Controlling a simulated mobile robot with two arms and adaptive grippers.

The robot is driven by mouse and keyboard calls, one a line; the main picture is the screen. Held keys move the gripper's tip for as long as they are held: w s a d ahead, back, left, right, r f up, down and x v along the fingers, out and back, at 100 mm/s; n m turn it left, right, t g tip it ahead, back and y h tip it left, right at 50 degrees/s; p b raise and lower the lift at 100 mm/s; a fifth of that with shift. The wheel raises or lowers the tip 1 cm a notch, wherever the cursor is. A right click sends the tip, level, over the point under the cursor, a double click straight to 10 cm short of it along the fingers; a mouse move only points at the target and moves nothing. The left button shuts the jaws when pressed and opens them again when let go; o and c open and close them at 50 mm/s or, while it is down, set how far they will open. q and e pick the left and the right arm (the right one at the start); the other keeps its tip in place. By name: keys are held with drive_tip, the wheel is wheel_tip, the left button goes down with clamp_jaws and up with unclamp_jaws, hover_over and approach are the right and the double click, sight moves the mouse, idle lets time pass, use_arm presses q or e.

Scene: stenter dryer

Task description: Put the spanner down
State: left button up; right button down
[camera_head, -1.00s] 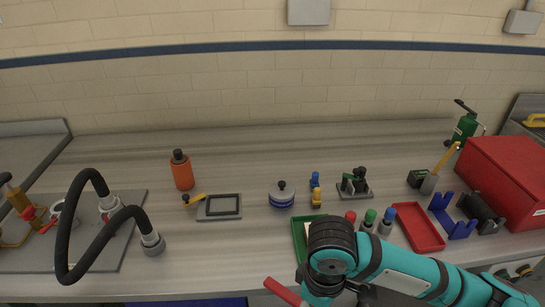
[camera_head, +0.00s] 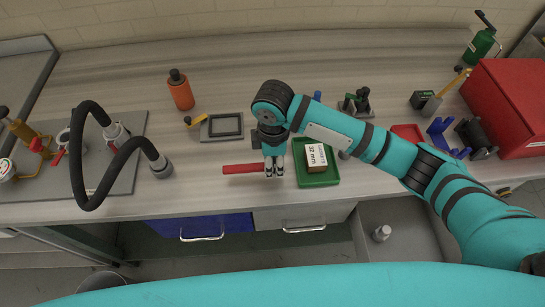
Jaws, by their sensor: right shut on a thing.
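The spanner shows as a red bar (camera_head: 242,169) lying level across the picture. My right gripper (camera_head: 274,171) is shut on its right end, with the fingers pointing down. The spanner is over the front part of the worktop, just left of a green tray (camera_head: 329,180). I cannot tell whether it touches the worktop. The part between the fingers is hidden. A small box marked 32 mm (camera_head: 316,156) is in the tray. My left gripper is out of view.
A grey frame block (camera_head: 222,126) and an orange bottle (camera_head: 181,92) stand behind and left. A black hose (camera_head: 88,150) arches at the left. A red tray (camera_head: 408,132) is partly behind my arm. The worktop left of the spanner is clear.

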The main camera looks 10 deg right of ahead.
drive_tip(key=shift+w, duration=0.75)
drive_tip(key=shift+w+f+p, duration=0.2)
drive_tip(key=shift+f+p, duration=0.15)
wheel_tip(320, 180, down, 2)
drive_tip(key=shift+f+p, duration=0.15)
drive_tip(key=shift+p, duration=0.2)
drive_tip(key=shift+f, duration=0.45)
drive_tip(key=c, duration=1.2)
unclamp_jaws()
drive_tip(key=o, duration=0.4)
drive_tip(key=shift+c, duration=0.2)
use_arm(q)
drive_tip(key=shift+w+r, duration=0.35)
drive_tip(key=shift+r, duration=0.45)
